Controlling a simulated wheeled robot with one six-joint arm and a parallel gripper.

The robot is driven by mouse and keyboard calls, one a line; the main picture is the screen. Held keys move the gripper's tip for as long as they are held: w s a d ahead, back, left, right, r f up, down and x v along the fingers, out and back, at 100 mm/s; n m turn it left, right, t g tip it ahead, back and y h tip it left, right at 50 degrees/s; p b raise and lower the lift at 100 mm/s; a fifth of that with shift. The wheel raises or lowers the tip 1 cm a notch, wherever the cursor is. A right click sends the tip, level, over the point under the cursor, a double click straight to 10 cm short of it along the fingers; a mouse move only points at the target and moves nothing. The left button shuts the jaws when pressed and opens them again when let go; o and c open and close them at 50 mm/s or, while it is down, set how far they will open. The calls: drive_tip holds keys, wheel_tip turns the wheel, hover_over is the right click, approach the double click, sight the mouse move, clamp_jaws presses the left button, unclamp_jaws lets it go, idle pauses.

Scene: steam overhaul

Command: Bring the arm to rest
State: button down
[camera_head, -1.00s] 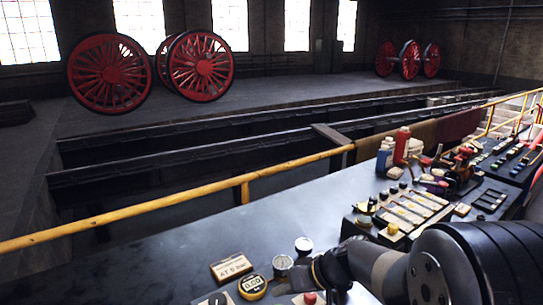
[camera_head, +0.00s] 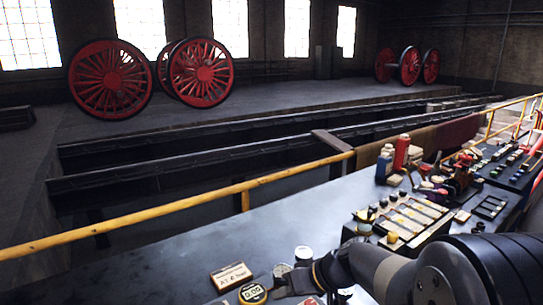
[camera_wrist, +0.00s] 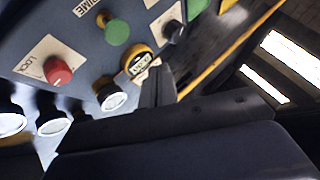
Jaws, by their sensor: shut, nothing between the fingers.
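My arm shows at the lower right of the head view, stretched low over the dark console. My gripper (camera_head: 292,286) is at its left end, close to a round yellow-rimmed display (camera_head: 253,293) and partly lost against dark parts. In the wrist view my gripper (camera_wrist: 156,88) is a dark shut shape with nothing held. The yellow-rimmed display (camera_wrist: 138,62) lies just beyond its tip there; I cannot tell if they touch. A red knob (camera_wrist: 57,70) and a green knob (camera_wrist: 117,32) stand on the panel to the left.
A lettered plaque (camera_head: 231,275) and a white-topped round piece (camera_head: 303,254) stand near the gripper. A bank of keys (camera_head: 411,217), bottles (camera_head: 402,151) and tools fill the console's right. A yellow rail (camera_head: 180,207) runs along its far edge. The console's middle is clear.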

wheel_tip(320, 180, down, 4)
drive_tip(key=shift+r+b, duration=0.2)
drive_tip(key=shift+b, duration=0.6)
drive_tip(key=shift+w+f+b, duration=0.1)
drive_tip(key=shift+f+b, duration=0.05)
drive_tip(key=shift+b, duration=1.1)
drive_tip(key=shift+b, duration=0.85)
wheel_tip(320, 180, up, 3)
drive_tip(key=shift+r+p, duration=0.1)
drive_tip(key=shift+p, duration=0.65)
wheel_tip(320, 180, down, 2)
drive_tip(key=shift+f+b, duration=0.2)
drive_tip(key=shift+b, duration=0.65)
drive_tip(key=shift+r+p, duration=0.2)
drive_tip(key=shift+p, duration=1.3)
drive_tip(key=shift+f+p, duration=0.1)
drive_tip(key=shift+p, duration=1.15)
